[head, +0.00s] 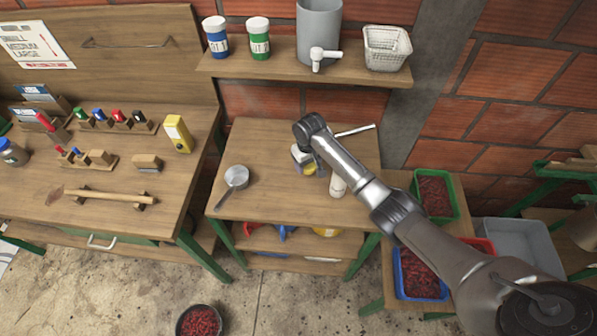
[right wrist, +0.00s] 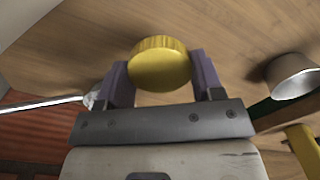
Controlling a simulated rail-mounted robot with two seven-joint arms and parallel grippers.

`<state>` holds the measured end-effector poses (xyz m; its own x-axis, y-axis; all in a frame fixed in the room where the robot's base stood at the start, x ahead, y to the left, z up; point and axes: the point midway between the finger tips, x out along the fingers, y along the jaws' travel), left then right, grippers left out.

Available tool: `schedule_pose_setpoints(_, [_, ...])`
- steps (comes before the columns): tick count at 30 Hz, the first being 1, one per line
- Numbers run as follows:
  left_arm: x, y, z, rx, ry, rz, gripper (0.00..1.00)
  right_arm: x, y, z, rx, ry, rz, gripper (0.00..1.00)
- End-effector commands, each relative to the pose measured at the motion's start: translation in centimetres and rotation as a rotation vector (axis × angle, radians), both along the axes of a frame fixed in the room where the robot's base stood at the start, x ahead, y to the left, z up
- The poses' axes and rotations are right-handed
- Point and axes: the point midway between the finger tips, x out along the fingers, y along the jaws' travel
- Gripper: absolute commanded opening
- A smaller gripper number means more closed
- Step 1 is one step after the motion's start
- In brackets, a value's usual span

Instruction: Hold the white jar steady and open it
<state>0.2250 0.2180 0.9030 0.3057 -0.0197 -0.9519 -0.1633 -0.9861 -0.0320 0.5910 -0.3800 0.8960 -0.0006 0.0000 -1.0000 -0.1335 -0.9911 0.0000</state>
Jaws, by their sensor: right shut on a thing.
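A white cylindrical jar (head: 337,187) stands on the small wooden table in the head view, partly behind my right forearm. Its top is hidden, so I cannot tell whether it is open. My right gripper (head: 308,166) is over the table, to the left of the jar. In the right wrist view the purple fingers of my right gripper (right wrist: 160,75) are shut on a round yellow lid (right wrist: 160,63) with a ridged edge. No jar shows under the lid there. My left gripper is in neither view.
A metal pan (head: 236,178) lies on the table's left side, and a pale rod (head: 355,130) at the back. The table's front is clear.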

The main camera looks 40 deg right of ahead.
Motion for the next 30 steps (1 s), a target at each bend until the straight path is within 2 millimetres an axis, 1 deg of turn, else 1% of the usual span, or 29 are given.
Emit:
schedule_pose_setpoints(1, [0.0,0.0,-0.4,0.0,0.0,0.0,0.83,0.0,0.0,-1.1,0.0,0.002,0.0,0.33])
schedule_pose_setpoints(3, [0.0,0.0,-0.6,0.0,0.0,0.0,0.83,0.0,0.0,-2.0,0.0,0.002,-0.001,0.33])
schedule_pose_setpoints(6, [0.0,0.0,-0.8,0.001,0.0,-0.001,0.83,0.0,0.0,-2.9,0.0,0.0,-0.001,0.33])
schedule_pose_setpoints(13, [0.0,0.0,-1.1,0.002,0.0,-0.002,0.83,0.0,0.0,-4.0,0.0,-0.001,-0.001,0.33])
schedule_pose_setpoints(20, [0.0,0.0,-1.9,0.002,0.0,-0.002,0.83,0.0,0.1,-6.8,0.0,0.001,0.0,0.33])
schedule_pose_setpoints(22, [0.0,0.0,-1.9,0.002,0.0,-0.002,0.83,0.0,0.1,-7.0,0.0,0.0,0.001,0.33])
schedule_pose_setpoints(30, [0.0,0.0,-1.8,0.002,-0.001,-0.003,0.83,0.0,0.1,-7.0,0.0,-0.001,0.0,0.33])
